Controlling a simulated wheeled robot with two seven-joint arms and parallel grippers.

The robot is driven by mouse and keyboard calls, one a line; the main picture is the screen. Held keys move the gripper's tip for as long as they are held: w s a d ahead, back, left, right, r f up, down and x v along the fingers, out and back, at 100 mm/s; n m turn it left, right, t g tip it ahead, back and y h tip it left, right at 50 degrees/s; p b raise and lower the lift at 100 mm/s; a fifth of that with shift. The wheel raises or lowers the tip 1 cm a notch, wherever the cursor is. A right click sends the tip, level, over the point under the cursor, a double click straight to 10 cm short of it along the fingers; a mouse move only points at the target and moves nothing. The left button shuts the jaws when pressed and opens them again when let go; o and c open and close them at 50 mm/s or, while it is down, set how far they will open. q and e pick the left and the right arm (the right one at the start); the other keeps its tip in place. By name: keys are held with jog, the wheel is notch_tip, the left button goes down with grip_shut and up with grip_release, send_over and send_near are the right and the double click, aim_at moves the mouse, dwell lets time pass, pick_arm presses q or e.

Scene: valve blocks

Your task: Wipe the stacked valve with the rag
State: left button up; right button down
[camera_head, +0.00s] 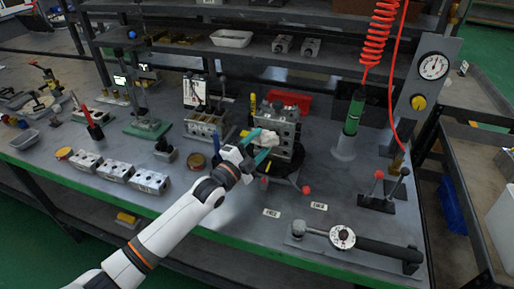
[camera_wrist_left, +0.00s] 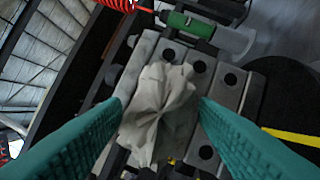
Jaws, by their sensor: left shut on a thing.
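The stacked valve (camera_head: 284,128) is a grey metal block stack with round holes, standing upright on a dark round base at the bench's middle. My left gripper (camera_head: 263,148) is at its left front side. Its teal fingers are shut on a crumpled off-white rag (camera_head: 266,138). In the left wrist view the rag (camera_wrist_left: 158,108) hangs between the two fingertips (camera_wrist_left: 160,115), in front of the holed grey face of the valve (camera_wrist_left: 222,88). The rag overlaps the valve in both views; I cannot tell how firmly it touches. My right gripper is not in view.
Several silver blocks (camera_head: 117,172) line the front left of the bench. A torque wrench (camera_head: 345,240) lies at the front right. A red-knobbed handle (camera_head: 306,190) sticks out below the valve. A green air tool (camera_head: 354,113) hangs on a red coil to the right.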

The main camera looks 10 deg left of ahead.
aim_at(271, 146)
pick_arm(q)
jog(key=shift+w+b, duration=0.5)
jog(key=shift+w, duration=0.25)
dwell(0.4)
jog(key=shift+d, duration=0.1)
jog(key=shift+s+d+r+p, duration=0.15)
jog(key=shift+d+p, duration=0.2)
jog(key=shift+d, duration=1.65)
jog(key=shift+c, duration=0.2)
jog(key=shift+a, duration=0.1)
jog(key=shift+w+a, duration=0.15)
jog(key=shift+a, duration=0.85)
jog(key=shift+w+a, duration=0.1)
jog(key=shift+a, duration=0.9)
